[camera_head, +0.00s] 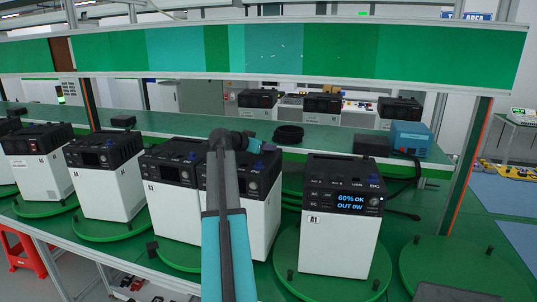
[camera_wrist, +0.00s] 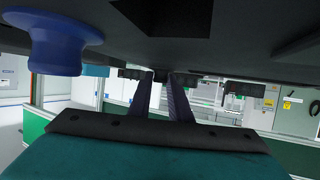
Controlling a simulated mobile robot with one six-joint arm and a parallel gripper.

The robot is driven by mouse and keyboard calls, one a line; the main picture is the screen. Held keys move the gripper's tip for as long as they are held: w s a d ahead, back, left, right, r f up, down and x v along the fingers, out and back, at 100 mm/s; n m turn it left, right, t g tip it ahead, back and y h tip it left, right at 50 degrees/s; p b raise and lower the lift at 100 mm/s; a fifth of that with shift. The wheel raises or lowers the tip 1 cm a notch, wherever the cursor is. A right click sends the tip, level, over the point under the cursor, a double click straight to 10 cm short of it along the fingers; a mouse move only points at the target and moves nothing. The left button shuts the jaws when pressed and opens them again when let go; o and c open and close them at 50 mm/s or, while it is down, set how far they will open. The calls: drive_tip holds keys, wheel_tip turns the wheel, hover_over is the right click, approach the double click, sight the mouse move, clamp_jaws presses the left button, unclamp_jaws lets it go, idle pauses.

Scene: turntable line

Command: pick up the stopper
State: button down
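A blue knob-shaped stopper (camera_wrist: 55,45) shows large at the upper left of the wrist view, against a dark surface along the top of that view. Small blue pieces also sit on the black tops of the white units in the head view, one of them (camera_head: 256,165) just below my wrist. My gripper (camera_wrist: 160,80) shows two dark fingers with a gap between them, and nothing is seen in the gap. The stopper is to the left of the fingers, not between them. In the head view my arm hides part of the unit behind it, and the fingertips are not clear.
Several white units with black tops stand close together on round green turntables. The unit marked A1 (camera_head: 335,235) has a lit display. A blue box (camera_head: 410,138) and a black coil (camera_head: 288,134) sit on the shelf behind. An empty turntable (camera_head: 425,262) is at the right.

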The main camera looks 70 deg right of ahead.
sight(267, 152)
drive_tip(key=shift+r, duration=0.15)
idle(0.3)
drive_tip(key=shift+r+b, duration=0.85)
drive_tip(key=shift+r, duration=0.65)
drive_tip(key=a+b, duration=0.1)
drive_tip(key=a, duration=0.4)
drive_tip(key=w+a+r+b, duration=0.1)
drive_tip(key=a, duration=0.4)
drive_tip(key=w+a+b, duration=0.1)
drive_tip(key=a+b, duration=0.1)
drive_tip(key=a, duration=0.3)
drive_tip(key=shift+w+r, duration=0.2)
drive_tip(key=shift+r, duration=0.05)
drive_tip(key=shift+a+r, duration=0.1)
drive_tip(key=shift+a, duration=0.35)
drive_tip(key=shift+w, duration=0.1)
